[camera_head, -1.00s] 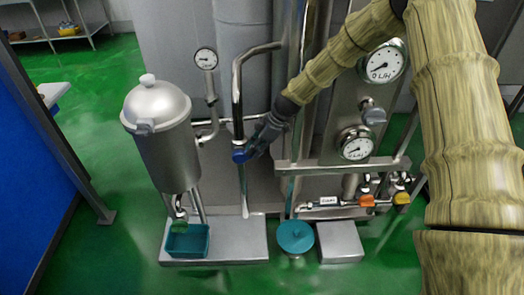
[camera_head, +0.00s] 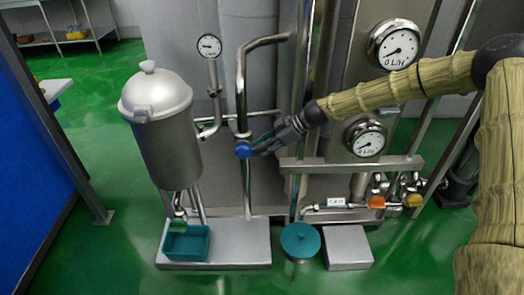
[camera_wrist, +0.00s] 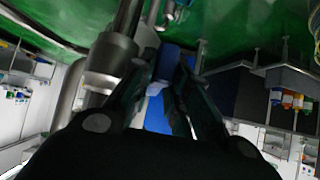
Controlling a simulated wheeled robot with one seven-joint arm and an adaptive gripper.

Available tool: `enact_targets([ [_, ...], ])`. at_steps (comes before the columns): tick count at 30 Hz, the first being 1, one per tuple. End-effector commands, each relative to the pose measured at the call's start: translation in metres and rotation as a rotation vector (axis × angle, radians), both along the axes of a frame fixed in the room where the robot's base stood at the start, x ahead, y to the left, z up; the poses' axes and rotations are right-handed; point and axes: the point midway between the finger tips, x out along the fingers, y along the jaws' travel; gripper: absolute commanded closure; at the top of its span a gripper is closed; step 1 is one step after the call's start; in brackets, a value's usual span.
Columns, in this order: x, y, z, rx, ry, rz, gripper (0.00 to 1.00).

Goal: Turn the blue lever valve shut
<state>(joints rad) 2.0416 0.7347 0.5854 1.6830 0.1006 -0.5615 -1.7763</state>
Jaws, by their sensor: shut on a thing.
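The blue lever valve (camera_head: 243,149) sits on a vertical steel pipe in the middle of the head view. My gripper (camera_head: 264,146) reaches it from the right, and its fingers are closed on the lever. In the wrist view the blue lever (camera_wrist: 158,118) lies between the two dark fingers of my gripper (camera_wrist: 163,90), with the steel pipe (camera_wrist: 105,70) to the left. The fingers hide part of the lever, so its exact angle is hard to tell.
A lidded steel tank (camera_head: 160,120) stands left, above a teal bin (camera_head: 187,244). Gauges (camera_head: 366,139) and orange and yellow valves (camera_head: 376,202) are at right. A round teal lid (camera_head: 300,240) stands low in front. Green floor is open at front left.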

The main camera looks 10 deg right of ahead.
Motion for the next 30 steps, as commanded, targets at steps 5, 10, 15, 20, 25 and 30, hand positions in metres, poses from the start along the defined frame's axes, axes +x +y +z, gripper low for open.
enact_targets([
  [5, 0.0008, -0.0015, -0.0022, 0.02, -0.005, -0.003, 1.0],
  [10, 0.0007, -0.0014, -0.0017, 0.026, -0.007, -0.002, 1.0],
  [15, 0.0007, -0.0013, -0.0016, 0.027, -0.007, -0.002, 1.0],
  [20, 0.0006, -0.0014, -0.0019, 0.026, -0.006, -0.002, 0.8],
  [25, 0.0004, -0.0011, -0.0019, 0.026, -0.005, -0.001, 0.61],
  [30, 0.0001, -0.0008, -0.0019, 0.026, -0.006, -0.001, 0.61],
])
